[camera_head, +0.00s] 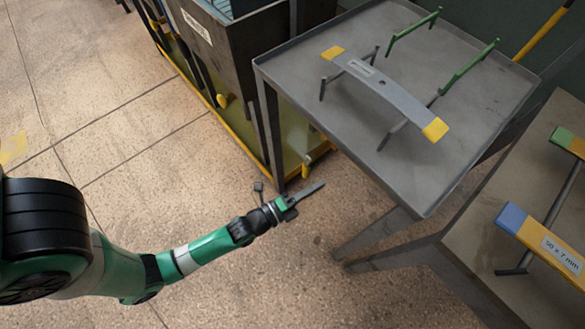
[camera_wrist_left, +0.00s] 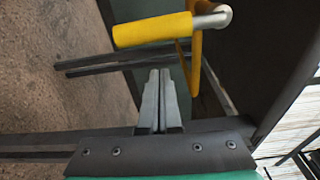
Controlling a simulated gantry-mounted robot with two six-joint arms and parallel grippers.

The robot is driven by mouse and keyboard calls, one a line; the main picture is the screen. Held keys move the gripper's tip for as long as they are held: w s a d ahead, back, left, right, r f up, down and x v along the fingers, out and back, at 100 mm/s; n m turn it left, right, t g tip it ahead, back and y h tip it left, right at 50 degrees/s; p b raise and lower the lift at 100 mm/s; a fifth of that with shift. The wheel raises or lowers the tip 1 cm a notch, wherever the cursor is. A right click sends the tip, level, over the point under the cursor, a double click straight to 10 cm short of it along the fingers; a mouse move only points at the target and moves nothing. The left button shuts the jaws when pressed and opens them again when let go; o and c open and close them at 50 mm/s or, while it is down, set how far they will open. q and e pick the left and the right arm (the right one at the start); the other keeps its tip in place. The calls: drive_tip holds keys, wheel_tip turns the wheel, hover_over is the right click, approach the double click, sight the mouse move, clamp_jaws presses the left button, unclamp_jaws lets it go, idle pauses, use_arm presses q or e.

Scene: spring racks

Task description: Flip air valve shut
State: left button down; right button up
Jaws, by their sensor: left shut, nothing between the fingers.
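A yellow handle (camera_wrist_left: 155,30) with a rounded grey metal end (camera_wrist_left: 212,16) shows at the top of the left wrist view, beside a yellow bar. It looks like the air valve's lever, but no label shows. In the head view a small yellow handle (camera_head: 308,162) juts out low beside the table leg, probably the same one. My left gripper (camera_head: 322,186) is shut and empty, just below that handle in the head view. In the wrist view its fingertips (camera_wrist_left: 160,74) point toward the handle, with a gap between. My right gripper is not in view.
A grey metal table (camera_head: 300,62) holds a grey bar with yellow ends (camera_head: 385,90) and green-topped racks. A dark bin (camera_head: 235,50) with a yellow lower edge stands behind. Another bench (camera_head: 525,290) is at right. The floor (camera_head: 110,90) at left is clear.

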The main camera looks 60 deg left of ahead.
use_arm(q)
drive_tip(key=s+d+p, duration=0.1)
drive_tip(key=s+p, duration=0.3)
drive_tip(key=s, duration=0.6)
drive_tip(key=shift+d, duration=0.1)
